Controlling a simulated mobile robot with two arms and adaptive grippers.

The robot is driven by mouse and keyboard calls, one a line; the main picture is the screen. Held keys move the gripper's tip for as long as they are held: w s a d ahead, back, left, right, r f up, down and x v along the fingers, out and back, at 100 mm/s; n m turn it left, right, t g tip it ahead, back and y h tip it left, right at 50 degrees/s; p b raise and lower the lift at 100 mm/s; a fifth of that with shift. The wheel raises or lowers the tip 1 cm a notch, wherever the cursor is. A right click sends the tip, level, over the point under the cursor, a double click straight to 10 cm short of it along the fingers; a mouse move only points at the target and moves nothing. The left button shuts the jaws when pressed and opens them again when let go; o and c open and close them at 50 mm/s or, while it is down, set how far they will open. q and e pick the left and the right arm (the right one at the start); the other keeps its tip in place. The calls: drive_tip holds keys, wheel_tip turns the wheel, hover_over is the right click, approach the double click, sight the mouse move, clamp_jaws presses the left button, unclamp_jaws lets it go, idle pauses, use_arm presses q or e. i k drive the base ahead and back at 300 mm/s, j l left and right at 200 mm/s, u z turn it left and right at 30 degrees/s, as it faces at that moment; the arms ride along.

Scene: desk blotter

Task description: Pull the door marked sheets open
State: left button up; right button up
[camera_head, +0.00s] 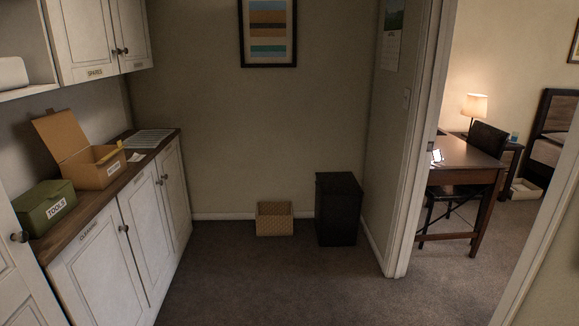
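No label reading "sheets" is legible in the head view. A white upper cabinet door (82,40) at the top left is marked "SPARES" and is shut. A white lower cabinet door (98,270) under the counter is marked "CLEANING" and is shut. Two narrower lower doors stand beyond it, also shut, with no label I can read. Part of another white door (22,275) with a dark knob shows at the lower left edge; no label shows on it. Neither of my grippers is in view.
On the wooden counter stand a green box (42,206) marked "TOOLS" and an open cardboard box (95,173). A wicker basket (274,219) and a black bin (338,208) stand by the back wall. Carpet in the middle is clear. A doorway at right shows a desk (468,157).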

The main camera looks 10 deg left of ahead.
sight(140, 203)
drive_tip(key=i+u, duration=0.15)
drive_tip(key=i, duration=0.7)
drive_tip(key=i+l+u, duration=0.15)
drive_tip(key=i, duration=0.7)
drive_tip(key=i+u, duration=0.35)
drive_tip(key=i, duration=0.2)
drive_tip(key=i+l+u, duration=0.1)
drive_tip(key=i+u, duration=0.3)
drive_tip(key=i, duration=0.15)
drive_tip(key=i+l+u, duration=0.35)
drive_tip(key=i, duration=0.15)
